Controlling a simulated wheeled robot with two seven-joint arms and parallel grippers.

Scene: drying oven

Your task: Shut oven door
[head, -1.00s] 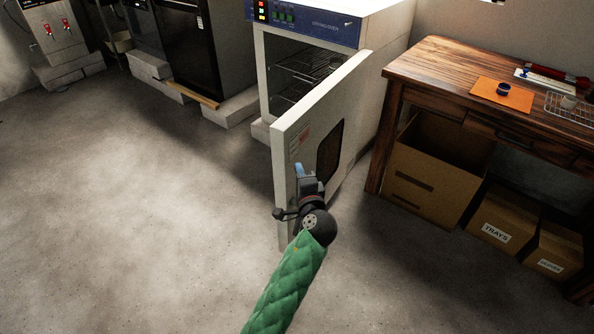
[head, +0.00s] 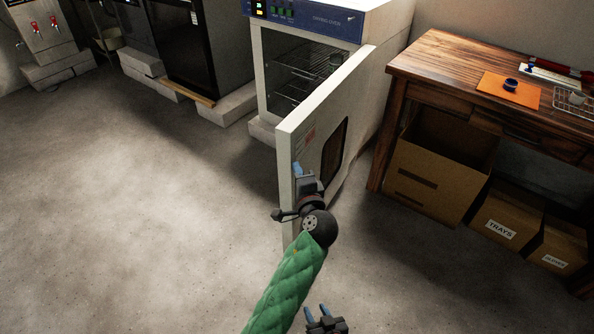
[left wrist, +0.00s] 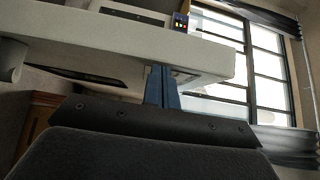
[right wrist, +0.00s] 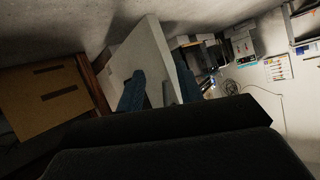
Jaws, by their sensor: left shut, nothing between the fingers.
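The drying oven (head: 305,20) stands at the upper middle of the head view, its dark chamber with wire racks showing. Its white door (head: 300,148) stands wide open toward me, hinged on the right. The outer face, with a red label and dark window, faces right. My left gripper (head: 298,168) is shut and empty by the outer face, close to the free edge. In the left wrist view its blue fingers (left wrist: 161,86) are together against the door (left wrist: 120,48); contact is unclear. My right gripper (head: 317,310) is open and empty, low in the head view and apart from the door.
A wooden table (head: 440,62) stands right of the oven, with an open cardboard box (head: 430,185) and smaller boxes (head: 500,218) beneath. A dark cabinet (head: 188,45) stands left of the oven. The concrete floor (head: 130,220) left of the door is clear.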

